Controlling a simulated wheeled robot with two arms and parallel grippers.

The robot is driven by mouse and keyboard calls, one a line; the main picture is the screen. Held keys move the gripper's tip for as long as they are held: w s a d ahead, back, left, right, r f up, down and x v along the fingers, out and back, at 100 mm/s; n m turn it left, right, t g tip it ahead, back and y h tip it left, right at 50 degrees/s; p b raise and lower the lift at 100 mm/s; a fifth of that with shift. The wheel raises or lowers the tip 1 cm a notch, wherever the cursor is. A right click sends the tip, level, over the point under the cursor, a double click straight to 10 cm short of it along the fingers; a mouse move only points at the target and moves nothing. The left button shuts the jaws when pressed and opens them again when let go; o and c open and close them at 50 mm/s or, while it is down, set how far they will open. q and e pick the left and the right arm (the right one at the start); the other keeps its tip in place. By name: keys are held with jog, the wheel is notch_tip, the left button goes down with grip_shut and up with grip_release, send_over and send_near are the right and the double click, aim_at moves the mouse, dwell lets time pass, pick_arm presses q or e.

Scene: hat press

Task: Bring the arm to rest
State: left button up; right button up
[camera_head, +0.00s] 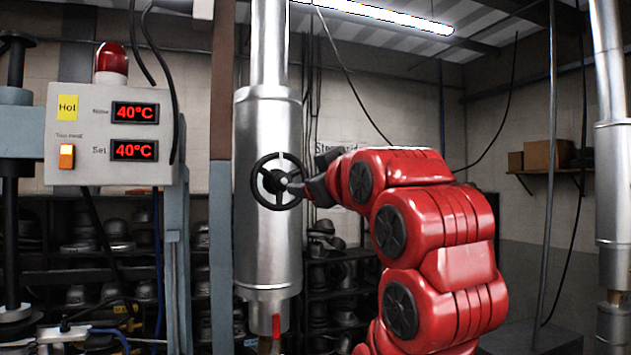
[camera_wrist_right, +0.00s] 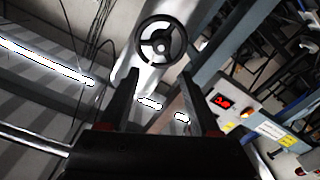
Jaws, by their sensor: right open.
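My right arm, red with dark joints, reaches up from the lower right in the head view. Its gripper (camera_head: 312,185) is beside the right edge of a black handwheel (camera_head: 276,181) on a silver vertical pipe (camera_head: 268,245). In the right wrist view the gripper (camera_wrist_right: 162,105) has its two dark fingers spread wide, with nothing between them. The handwheel (camera_wrist_right: 161,40) shows beyond the fingertips there, apart from them. From the head view I cannot tell the exact gap between fingers and wheel. My left gripper is in neither view.
A control box (camera_head: 112,135) with two displays reading 40°C and a red beacon (camera_head: 111,62) is at left. Shelves with hat forms (camera_head: 105,245) stand behind. A red-handled valve (camera_head: 276,325) is low on the pipe. Another silver pipe (camera_head: 612,180) stands at far right.

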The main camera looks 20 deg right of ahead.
jog(key=shift+w+f, duration=0.25)
jog(key=shift+w, duration=0.2)
